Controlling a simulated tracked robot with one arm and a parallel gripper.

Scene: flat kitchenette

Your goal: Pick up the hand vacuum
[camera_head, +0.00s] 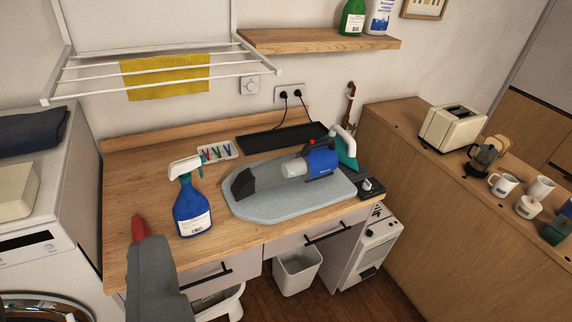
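The hand vacuum (321,161) is blue with a red button on top and a pale, clear-looking nose pointing left. It lies on the grey ironing mat (275,208) on the wooden counter, toward the mat's right back part. My gripper (140,228) shows at the lower left as a grey body with a red tip. It is in front of the counter's left part, well apart from the hand vacuum. Only one side of the tip shows, so I cannot tell whether it is open or shut. I see nothing held in it.
A blue spray bottle (190,200) stands left of the mat. A black wedge-shaped piece (243,183) is on the mat's left. A teal iron (346,155) stands close behind the vacuum's right. A drying rack (160,75) hangs above. The mat's front is clear.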

